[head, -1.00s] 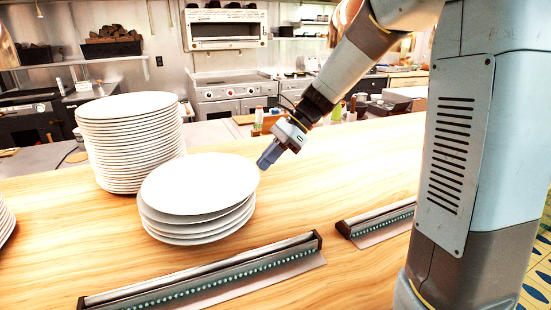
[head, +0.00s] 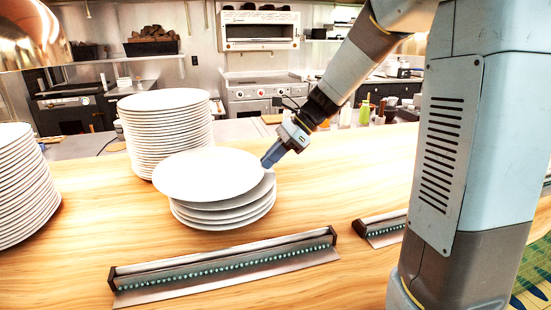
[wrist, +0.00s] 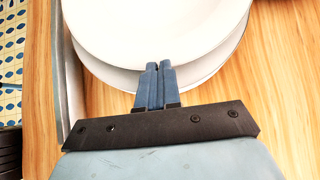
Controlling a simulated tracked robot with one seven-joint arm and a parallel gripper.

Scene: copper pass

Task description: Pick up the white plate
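The top white plate (head: 205,174) sits on a short stack of white plates (head: 225,218), shifted to the left of the plates under it, so their right rims show. My gripper (head: 268,160) is at the plate's right rim, its fingers pointing down and left. In the wrist view, the two blue-grey fingers (wrist: 158,68) are close together at the rim of the top plate (wrist: 150,30), with a lower plate (wrist: 205,82) showing beneath. The gripper looks shut on the rim; the exact contact is partly hidden by the fingers.
A tall plate stack (head: 165,140) stands behind, close to the short one. Another stack (head: 25,200) is at the left edge. A long metal bar fixture (head: 225,265) lies in front on the wooden counter (head: 330,215). A second one (head: 383,228) is to the right.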

